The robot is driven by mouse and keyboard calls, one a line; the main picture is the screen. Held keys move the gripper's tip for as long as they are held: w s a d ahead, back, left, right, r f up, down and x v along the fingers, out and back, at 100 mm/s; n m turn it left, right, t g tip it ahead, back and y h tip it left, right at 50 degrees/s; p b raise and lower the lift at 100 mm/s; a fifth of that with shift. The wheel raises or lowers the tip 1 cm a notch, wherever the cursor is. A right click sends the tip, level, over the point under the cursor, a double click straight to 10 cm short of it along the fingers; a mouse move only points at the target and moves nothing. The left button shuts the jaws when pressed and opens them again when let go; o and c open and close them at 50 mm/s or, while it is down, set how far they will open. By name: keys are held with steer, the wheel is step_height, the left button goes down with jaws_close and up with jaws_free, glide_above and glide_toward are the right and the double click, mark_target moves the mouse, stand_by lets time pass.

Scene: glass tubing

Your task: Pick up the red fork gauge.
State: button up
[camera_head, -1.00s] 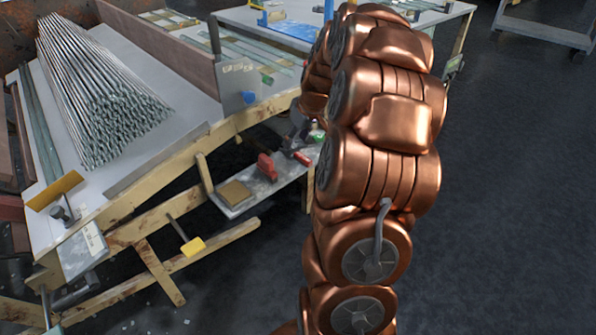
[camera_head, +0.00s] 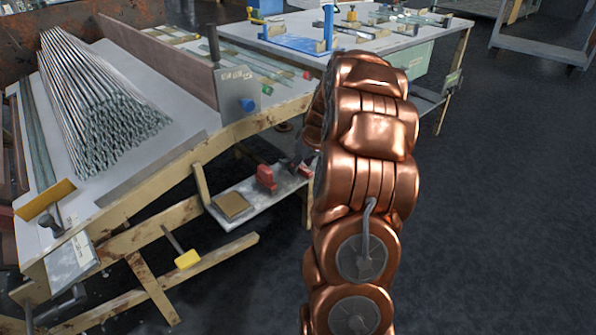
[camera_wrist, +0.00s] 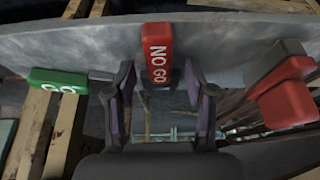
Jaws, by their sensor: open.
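The red fork gauge (camera_wrist: 158,52) is the red block marked NO GO, in the upper middle of the wrist view, on a grey shelf surface. My gripper (camera_wrist: 162,85) is open, with its two dark fingers on either side of the gauge's lower end. I cannot tell whether they touch it. A green gauge marked GO (camera_wrist: 58,82) lies to the left, outside the left finger. In the head view my arm largely hides my gripper and the gauges at the low shelf (camera_head: 240,204).
A red tool (camera_wrist: 285,92) stands close to the right finger; it also shows on the shelf in the head view (camera_head: 265,176). A wooden bench (camera_head: 160,120) with a bundle of glass tubes (camera_head: 105,105) stands above and left. Open floor (camera_head: 490,220) lies to the right.

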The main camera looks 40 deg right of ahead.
steer(key=shift+w+f, duration=0.1)
steer(key=shift+c, duration=0.2)
jaws_close()
stand_by(0.5)
